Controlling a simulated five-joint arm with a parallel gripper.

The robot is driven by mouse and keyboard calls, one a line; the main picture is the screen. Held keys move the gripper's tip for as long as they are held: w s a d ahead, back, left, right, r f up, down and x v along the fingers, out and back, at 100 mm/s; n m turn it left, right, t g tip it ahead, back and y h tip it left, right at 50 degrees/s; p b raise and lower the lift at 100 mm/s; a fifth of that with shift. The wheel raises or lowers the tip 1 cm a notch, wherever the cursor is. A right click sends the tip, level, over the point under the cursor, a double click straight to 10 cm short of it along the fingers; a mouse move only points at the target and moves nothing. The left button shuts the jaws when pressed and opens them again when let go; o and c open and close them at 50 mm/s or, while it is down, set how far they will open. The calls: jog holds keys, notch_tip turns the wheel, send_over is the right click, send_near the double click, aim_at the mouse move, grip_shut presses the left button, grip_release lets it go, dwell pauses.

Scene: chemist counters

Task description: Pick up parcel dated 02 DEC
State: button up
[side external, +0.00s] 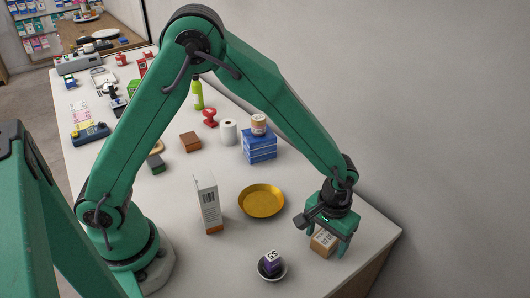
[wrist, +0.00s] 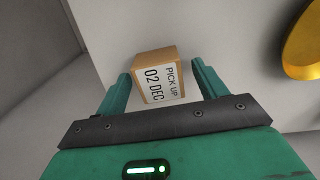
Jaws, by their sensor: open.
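The parcel (wrist: 157,77) is a small tan box with a white label that reads "PICK UP 02 DEC" in the wrist view. In the side view the parcel (side external: 323,243) sits on the counter near its right end, below my gripper (side external: 330,238). In the wrist view my gripper (wrist: 158,88) is open, with one finger to the left of the parcel and one to the right.
A white carton (side external: 207,203) stands further left. Blue boxes (side external: 259,146) are stacked behind. The counter's edge (side external: 385,250) is close on the right.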

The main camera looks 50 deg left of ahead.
aim_at(327, 237)
jog(key=shift+c, duration=0.4)
jog(key=c, duration=1)
jog(key=shift+r, duration=0.85)
notch_tip(327, 237, up, 2)
jog(key=shift+r, duration=0.25)
jog(key=s+d+r, duration=0.2)
jog(key=s, duration=0.1)
jog(key=s+d+r, duration=0.2)
jog(key=s, duration=0.1)
jog(key=s+d+r, duration=0.2)
jog(key=s, duration=0.2)
jog(key=shift+r, duration=0.4)
